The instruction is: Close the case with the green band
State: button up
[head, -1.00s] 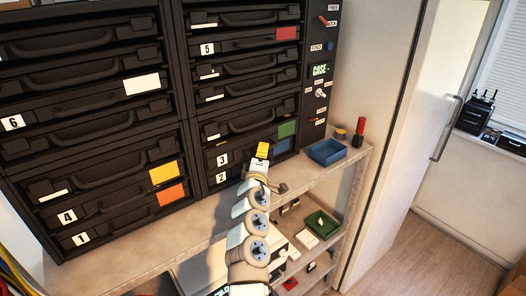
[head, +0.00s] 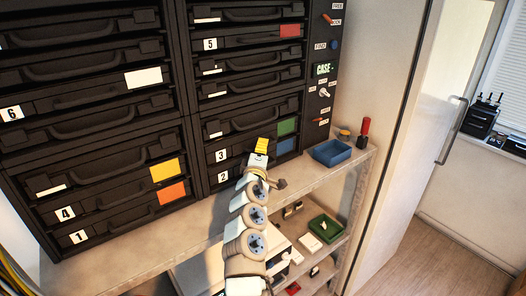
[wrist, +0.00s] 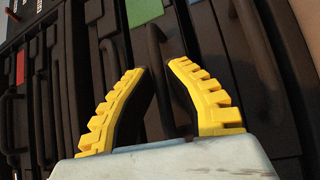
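The case with the green band (head: 287,127) is a dark case in the right column of the rack, at the label 3. Its green band also shows at the top of the wrist view (wrist: 145,11). My gripper (head: 262,146) has yellow ribbed fingers and is in front of this case's lower front, left of the band. In the wrist view my gripper (wrist: 159,68) is open, with its fingertips a small gap apart. A dark handle shows behind and between the fingers; I cannot tell whether they touch it. My gripper hides part of the case front.
A case with a blue band (head: 285,146) sits directly below. A red-banded case (head: 289,31) is higher up. A blue tray (head: 331,153) and a red-topped tool (head: 364,131) stand on the shelf to the right. A switch panel (head: 323,69) borders the rack.

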jog(key=o, duration=0.4)
jog(key=shift+d, duration=0.1)
jog(key=shift+c, duration=0.2)
jog(key=shift+s, duration=0.15)
jog(key=s+a+f, duration=0.1)
jog(key=s, duration=1)
jog(key=shift+s+a+f, duration=0.25)
jog(key=shift+a+f, duration=0.05)
jog(key=shift+a, duration=0.1)
